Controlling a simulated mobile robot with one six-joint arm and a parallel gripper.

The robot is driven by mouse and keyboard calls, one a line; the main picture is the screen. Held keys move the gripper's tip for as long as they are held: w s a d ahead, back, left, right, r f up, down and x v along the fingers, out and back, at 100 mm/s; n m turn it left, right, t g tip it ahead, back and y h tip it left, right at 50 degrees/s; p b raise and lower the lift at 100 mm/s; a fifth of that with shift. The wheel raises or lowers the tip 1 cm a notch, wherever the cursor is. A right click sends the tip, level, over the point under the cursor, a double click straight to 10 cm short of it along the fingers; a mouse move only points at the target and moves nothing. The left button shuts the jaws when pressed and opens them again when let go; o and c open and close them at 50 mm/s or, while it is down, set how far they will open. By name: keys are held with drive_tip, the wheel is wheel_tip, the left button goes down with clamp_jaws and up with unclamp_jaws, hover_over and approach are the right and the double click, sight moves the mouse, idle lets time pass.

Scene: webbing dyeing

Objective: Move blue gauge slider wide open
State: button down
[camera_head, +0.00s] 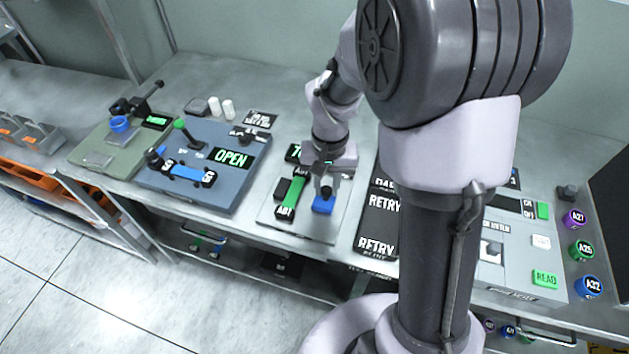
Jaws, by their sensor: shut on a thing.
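The blue slider (323,205) is a small blue block on a pale grey gauge plate (310,226). It sits on the right part of the plate, near its front. My gripper (325,191) points down from above and is shut on the slider. The fingers and my wrist cover the slider's top and the track behind it. A green strip (293,192) with black ends lies on the plate to the left of the slider. A dark block (281,190) sits beside the strip.
A blue-grey panel with a lit OPEN sign (232,158) stands to the left. A black RETRY board (379,222) lies close on the right. Farther right are a grey READ tester (520,262) and coloured spools (574,218). My arm hides much of the bench's middle.

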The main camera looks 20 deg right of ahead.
sight(328, 190)
drive_tip(key=c, duration=1.5)
unclamp_jaws()
drive_tip(key=shift+s+d, duration=0.1)
drive_tip(key=o, duration=0.3)
drive_tip(key=shift+s+d, duration=0.1)
drive_tip(key=shift+d, duration=0.05)
wheel_tip(328, 190, up, 17)
drive_tip(key=p, duration=0.7)
drive_tip(key=shift+r, duration=0.2)
